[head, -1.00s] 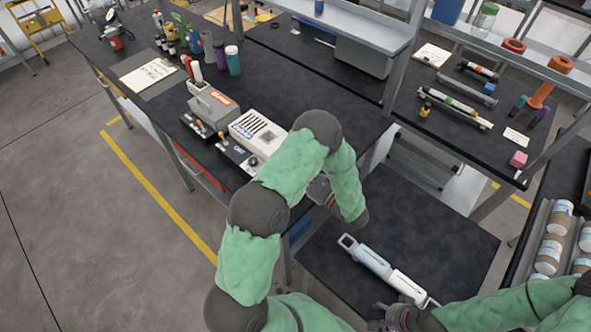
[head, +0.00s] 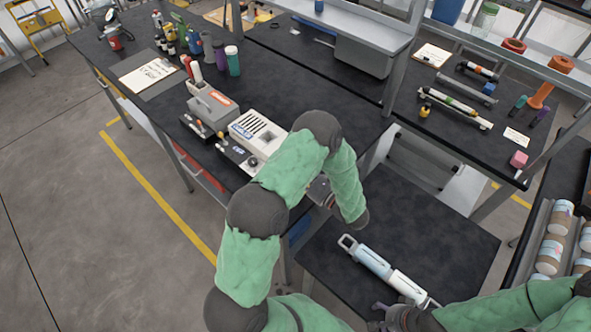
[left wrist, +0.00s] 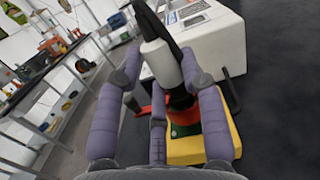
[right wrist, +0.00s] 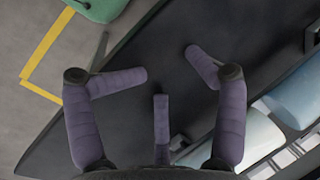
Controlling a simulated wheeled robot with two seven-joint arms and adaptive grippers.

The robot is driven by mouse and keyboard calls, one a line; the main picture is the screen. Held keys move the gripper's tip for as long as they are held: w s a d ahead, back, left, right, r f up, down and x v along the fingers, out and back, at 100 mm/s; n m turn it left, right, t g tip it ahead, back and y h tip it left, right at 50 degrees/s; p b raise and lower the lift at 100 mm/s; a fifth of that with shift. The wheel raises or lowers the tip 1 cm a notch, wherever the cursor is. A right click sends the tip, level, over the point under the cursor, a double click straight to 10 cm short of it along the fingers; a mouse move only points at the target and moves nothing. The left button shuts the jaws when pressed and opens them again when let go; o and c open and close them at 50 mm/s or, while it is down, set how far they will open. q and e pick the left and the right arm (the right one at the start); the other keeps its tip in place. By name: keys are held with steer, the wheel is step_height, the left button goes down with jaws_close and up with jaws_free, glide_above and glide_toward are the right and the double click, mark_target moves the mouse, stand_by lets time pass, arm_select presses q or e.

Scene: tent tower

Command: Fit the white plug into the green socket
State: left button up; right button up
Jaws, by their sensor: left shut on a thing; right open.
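The white plug (left wrist: 160,62) is a white cylinder with black ends and a black cable, between the purple fingers of my left gripper (left wrist: 163,84) in the left wrist view. The green socket (left wrist: 184,130) is below it, with a red-orange part on top. A black part of the plug meets or overlaps the red-orange part; I cannot tell whether it is inside. In the head view my left gripper (head: 320,190) is mostly hidden by my arm, and plug and socket are hidden. My right gripper (right wrist: 168,64) is open and empty; it also shows in the head view (head: 390,318).
The socket has a yellow base (left wrist: 205,150) beside a white box (left wrist: 215,45). A white and pale-blue cylindrical fixture with end loops (head: 372,262) lies on the low black table (head: 450,235), close to my right gripper.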

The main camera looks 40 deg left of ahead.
arm_select(q)
steer(key=shift+f+b, duration=0.55)
steer(key=shift+f, duration=0.15)
arm_select(e)
steer(key=shift+o, duration=0.5)
steer(key=shift+w+f, duration=0.1)
steer(key=shift+f, duration=0.6)
arm_select(q)
steer(key=o, duration=1.1)
steer(key=shift+c, duration=0.2)
steer(key=shift+o, duration=0.8)
arm_select(e)
steer(key=shift+d, duration=0.1)
arm_select(q)
steer(key=shift+s, duration=0.1)
steer(key=shift+f, duration=0.1)
steer(key=shift+d, duration=0.1)
steer(key=d, duration=0.7)
steer(key=shift+s+d, duration=0.35)
steer(key=shift+s, duration=0.05)
arm_select(e)
steer(key=shift+r, duration=0.1)
